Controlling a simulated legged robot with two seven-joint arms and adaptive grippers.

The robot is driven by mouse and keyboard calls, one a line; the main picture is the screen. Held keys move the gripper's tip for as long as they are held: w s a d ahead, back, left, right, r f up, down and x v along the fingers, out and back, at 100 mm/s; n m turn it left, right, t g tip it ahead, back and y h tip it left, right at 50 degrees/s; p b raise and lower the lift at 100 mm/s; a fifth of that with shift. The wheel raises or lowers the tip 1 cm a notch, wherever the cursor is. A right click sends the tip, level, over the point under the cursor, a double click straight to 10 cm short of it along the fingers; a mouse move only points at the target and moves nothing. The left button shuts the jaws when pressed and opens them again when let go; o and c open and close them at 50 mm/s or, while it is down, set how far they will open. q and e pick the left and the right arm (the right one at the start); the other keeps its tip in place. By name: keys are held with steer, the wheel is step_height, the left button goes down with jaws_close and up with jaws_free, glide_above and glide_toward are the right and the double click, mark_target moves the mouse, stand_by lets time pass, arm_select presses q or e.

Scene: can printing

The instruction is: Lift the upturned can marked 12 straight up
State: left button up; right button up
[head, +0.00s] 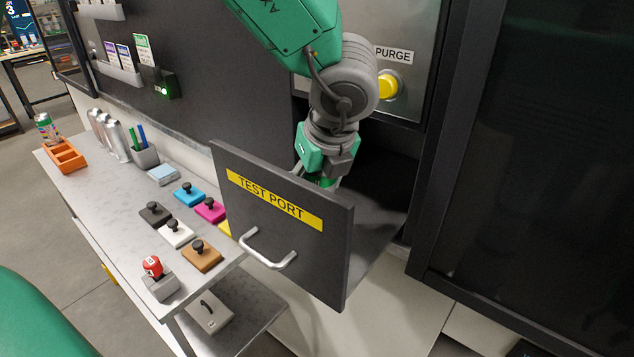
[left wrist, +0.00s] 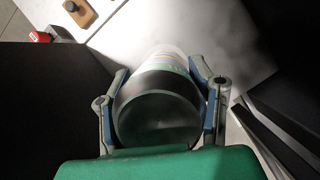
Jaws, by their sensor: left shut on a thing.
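In the left wrist view, a can (left wrist: 158,108) has its dark, dished round end facing the camera, with a pale body and green band beyond it. Its number is not readable. My left gripper (left wrist: 160,78) is shut on the can, one blue-padded finger on each side. In the head view, my left arm reaches down behind the open TEST PORT panel (head: 270,238). The fingertips and most of the can are hidden behind it there. My right gripper is in neither view.
The panel with its metal handle (head: 268,250) stands in front of my left gripper. A PURGE button (head: 389,86) is above right.

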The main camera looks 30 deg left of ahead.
arm_select(q)
steer(key=shift+a, duration=0.15)
steer(key=shift+r, duration=0.3)
step_height(320, 180, up, 10)
steer(key=shift+a+f, duration=0.15)
steer(key=shift+f, duration=0.1)
stand_by(0.4)
